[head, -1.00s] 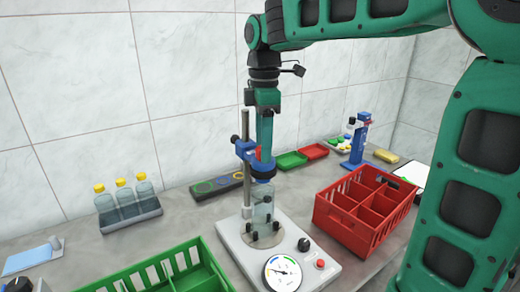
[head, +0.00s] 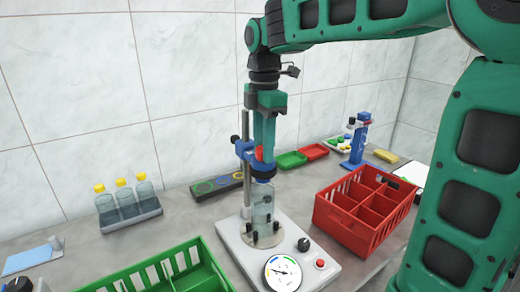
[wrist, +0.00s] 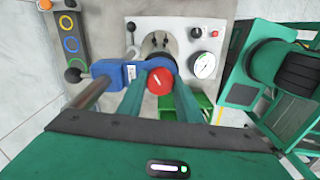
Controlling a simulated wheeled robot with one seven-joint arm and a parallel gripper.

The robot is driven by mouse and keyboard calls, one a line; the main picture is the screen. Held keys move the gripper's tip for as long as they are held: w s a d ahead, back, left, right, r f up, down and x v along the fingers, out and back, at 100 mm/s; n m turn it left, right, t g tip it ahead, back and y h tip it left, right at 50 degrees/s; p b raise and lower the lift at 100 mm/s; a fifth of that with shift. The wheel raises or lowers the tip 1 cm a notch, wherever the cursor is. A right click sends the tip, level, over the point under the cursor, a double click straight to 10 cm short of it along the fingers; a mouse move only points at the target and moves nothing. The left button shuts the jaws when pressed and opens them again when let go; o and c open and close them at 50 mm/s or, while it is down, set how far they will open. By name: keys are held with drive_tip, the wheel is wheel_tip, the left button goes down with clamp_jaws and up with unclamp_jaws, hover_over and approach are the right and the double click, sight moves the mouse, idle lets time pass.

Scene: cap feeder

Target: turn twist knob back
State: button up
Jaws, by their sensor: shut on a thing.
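A red round twist knob (wrist: 160,82) with a white mark on top sits on the blue head (wrist: 115,71) of the capping stand. In the head view a bit of the red knob (head: 259,153) shows beside my fingers. My gripper (wrist: 159,85) points down from above, with one finger on each side of the knob, shut on it. It also shows in the head view (head: 265,150). Below the blue head, a clear bottle (head: 262,205) stands upright in the clamp on the grey base (head: 235,250). The bottle's top is partly hidden by the black ring.
A white dial (head: 283,272), a black knob (head: 303,244) and a red button (head: 320,264) are on the base. A red crate (head: 340,222) stands at right, a green crate (head: 150,275) at front left. Yellow-capped bottles (head: 125,195) stand in a rack at left.

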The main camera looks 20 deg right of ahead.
drive_tip(key=n, duration=0.6)
drive_tip(key=shift+n, duration=0.3)
drive_tip(key=o, duration=1)
drive_tip(key=shift+c, duration=0.2)
drive_tip(key=m, duration=0.3)
drive_tip(key=shift+m, duration=0.3)
drive_tip(key=m, duration=0.4)
drive_tip(key=shift+c, duration=0.6)
